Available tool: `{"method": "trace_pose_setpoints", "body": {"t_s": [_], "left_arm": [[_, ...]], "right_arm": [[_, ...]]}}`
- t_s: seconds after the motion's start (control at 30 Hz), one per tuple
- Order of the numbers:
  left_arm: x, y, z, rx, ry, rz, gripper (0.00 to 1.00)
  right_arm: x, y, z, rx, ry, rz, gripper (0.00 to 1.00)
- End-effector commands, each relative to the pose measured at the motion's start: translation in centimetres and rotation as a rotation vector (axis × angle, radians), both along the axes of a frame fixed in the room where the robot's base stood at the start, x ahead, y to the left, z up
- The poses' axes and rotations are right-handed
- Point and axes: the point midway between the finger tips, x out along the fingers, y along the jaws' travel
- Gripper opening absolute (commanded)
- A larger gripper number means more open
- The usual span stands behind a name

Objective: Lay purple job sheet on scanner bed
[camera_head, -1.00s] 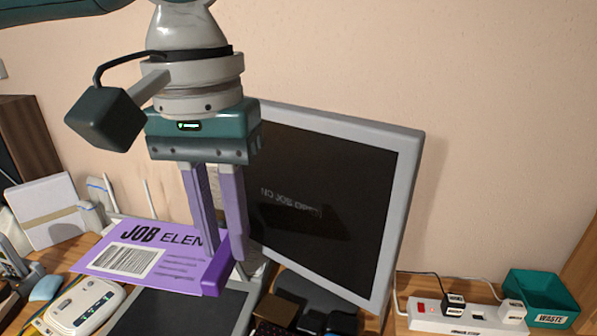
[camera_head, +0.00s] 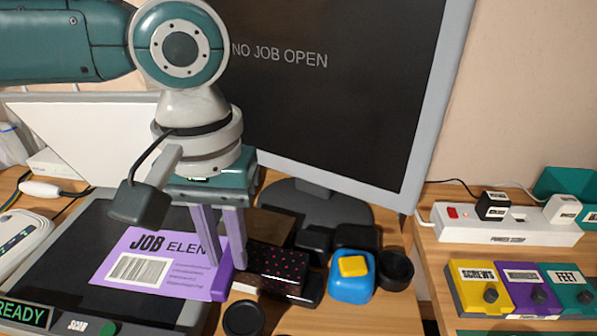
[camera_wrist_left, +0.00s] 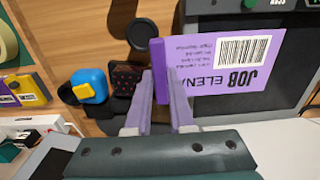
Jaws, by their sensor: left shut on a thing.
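The purple job sheet (camera_head: 150,265), printed "JOB ELEN" with a barcode, lies flat over the right part of the dark scanner bed (camera_head: 60,255). Its purple grip edge (camera_head: 222,276) is at the bed's right side. My left gripper (camera_head: 225,262) points down and is shut on that purple edge. In the left wrist view the sheet (camera_wrist_left: 225,62) extends from the fingers (camera_wrist_left: 158,90) over the dark bed (camera_wrist_left: 285,60). I cannot tell whether the sheet touches the bed. My right gripper is not in view.
The monitor (camera_head: 330,90) reads "NO JOB OPEN". A polka-dot box (camera_head: 277,268), a blue and yellow object (camera_head: 352,277) and black round items (camera_head: 243,318) crowd the right of the scanner. A READY display (camera_head: 24,313) is at front left.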

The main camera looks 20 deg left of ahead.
Motion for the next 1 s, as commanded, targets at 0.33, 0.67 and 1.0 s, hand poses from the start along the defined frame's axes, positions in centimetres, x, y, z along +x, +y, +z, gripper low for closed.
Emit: {"method": "trace_pose_setpoints", "body": {"t_s": [0.33, 0.67, 1.0], "left_arm": [[0.5, 3.1, -2.2, 0.002, -0.003, 0.001, 0.0], [0.6, 4.7, -3.9, 0.001, 0.002, -0.001, 0.0], [0.7, 4.7, -5.4, 0.0, 0.0, 0.0, 0.0]], "right_arm": [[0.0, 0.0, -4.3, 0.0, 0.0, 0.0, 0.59], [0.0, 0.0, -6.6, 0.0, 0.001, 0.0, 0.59], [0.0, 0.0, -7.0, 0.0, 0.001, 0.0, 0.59]]}}
